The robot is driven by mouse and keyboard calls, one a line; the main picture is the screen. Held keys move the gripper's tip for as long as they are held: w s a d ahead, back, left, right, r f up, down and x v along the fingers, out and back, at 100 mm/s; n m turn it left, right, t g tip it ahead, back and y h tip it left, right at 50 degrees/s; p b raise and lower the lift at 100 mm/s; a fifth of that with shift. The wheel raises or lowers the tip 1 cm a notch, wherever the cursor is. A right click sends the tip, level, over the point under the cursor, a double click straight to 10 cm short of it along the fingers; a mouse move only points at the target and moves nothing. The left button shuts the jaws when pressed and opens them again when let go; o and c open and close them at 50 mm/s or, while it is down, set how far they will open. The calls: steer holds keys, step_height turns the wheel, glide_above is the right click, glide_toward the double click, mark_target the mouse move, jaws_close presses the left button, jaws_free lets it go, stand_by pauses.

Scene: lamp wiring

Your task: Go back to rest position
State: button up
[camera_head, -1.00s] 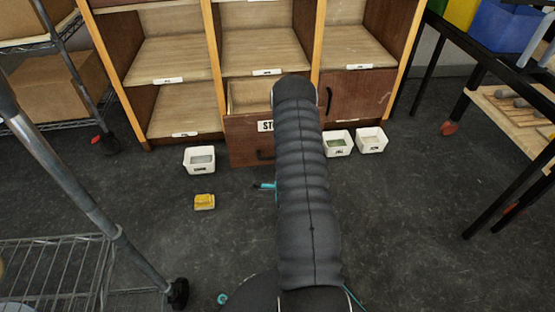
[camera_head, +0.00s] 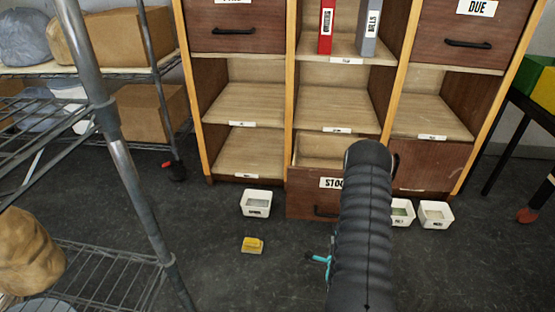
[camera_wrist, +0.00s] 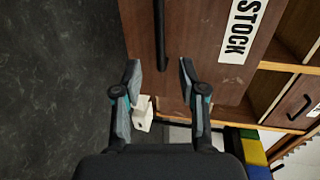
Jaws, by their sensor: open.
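My gripper (camera_wrist: 160,82) is open and empty in the wrist view, its two fingers apart in front of the STOCK drawer front (camera_wrist: 205,45) and its dark bar handle (camera_wrist: 160,35). Nothing shows between the fingertips. In the head view the STOCK drawer (camera_head: 305,192) is pulled out at the bottom of the wooden cabinet. My arm covers its right side. Only a teal piece of my gripper (camera_head: 321,260) shows beside the arm in the head view.
A white bin (camera_head: 256,203) and a yellow block (camera_head: 252,245) lie on the floor left of the drawer. Two white bins, one of them clear of my arm (camera_head: 436,215), stand right. A wire rack (camera_head: 95,270) stands at left.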

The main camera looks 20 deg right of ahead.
steer(key=s+a+f+n+g+y, duration=0.1)
steer(key=s+f+n+g, duration=0.1)
steer(key=f, duration=0.1)
steer(key=s+a+f+n+g+y, duration=0.2)
steer(key=s+f+n+g, duration=0.1)
steer(key=f, duration=0.1)
steer(key=s+a+f+n+g+y, duration=0.1)
steer(key=s+f+n+g, duration=0.2)
steer(key=f, duration=0.1)
steer(key=shift+s+a+f+y, duration=0.15)
steer(key=shift+s+a+y, duration=0.05)
steer(key=shift+a+y, duration=0.15)
steer(key=s+a+r+n+y+p, duration=0.1)
steer(key=s+a+r+n, duration=0.3)
steer(key=r, duration=1.5)
steer(key=s+a+r+n+p, duration=0.4)
steer(key=a+r, duration=0.6)
steer(key=r, duration=0.9)
steer(key=s+a+r+n+y+p, duration=0.1)
steer(key=s+a+r+n+p, duration=0.2)
steer(key=r, duration=1.7)
steer(key=s+a+n, duration=0.1)
steer(key=a+n, duration=0.3)
steer(key=a, duration=0.1)
steer(key=shift+s+y, duration=0.35)
